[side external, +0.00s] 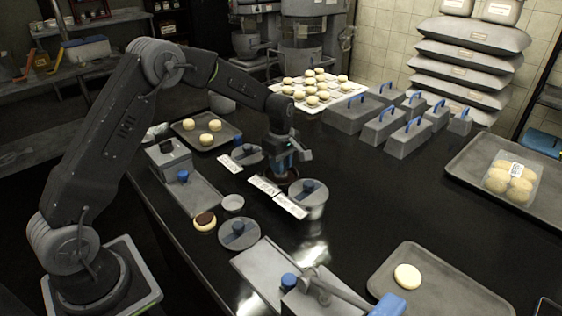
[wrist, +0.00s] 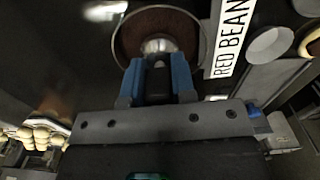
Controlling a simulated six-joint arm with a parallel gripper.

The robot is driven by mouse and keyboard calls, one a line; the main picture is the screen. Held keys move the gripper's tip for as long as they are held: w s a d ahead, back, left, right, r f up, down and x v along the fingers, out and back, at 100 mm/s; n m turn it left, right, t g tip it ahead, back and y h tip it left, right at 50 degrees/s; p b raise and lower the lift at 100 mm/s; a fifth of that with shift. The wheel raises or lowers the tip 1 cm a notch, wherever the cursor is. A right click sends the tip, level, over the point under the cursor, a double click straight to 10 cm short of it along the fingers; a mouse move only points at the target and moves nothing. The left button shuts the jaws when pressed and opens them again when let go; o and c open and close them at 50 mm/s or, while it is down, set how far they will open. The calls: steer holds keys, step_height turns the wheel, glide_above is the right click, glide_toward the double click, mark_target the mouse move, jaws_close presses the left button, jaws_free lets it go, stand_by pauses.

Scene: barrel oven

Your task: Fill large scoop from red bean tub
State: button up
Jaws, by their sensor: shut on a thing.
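The red bean tub (wrist: 117,45) is a round container with brown-red paste inside, at the top middle of the wrist view. A white card reading RED BEAN (wrist: 232,38) stands beside it. My gripper (wrist: 157,70) has its blue fingers shut on the dark handle of the large scoop. The scoop's shiny metal bowl (wrist: 158,45) shows over the paste, within the tub's rim; how deep it sits I cannot tell. In the side view my gripper (side external: 284,163) points down over the tub, which is mostly hidden behind the arm and cards.
A metal tub with a blue-knobbed lid (side external: 308,190) stands close to the right. Grey boxes with blue handles (side external: 408,137) stand behind. The counter right of centre is clear.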

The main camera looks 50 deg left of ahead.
steer(key=shift+f, duration=0.55)
stand_by(1.4)
steer(key=shift+r, duration=3.55)
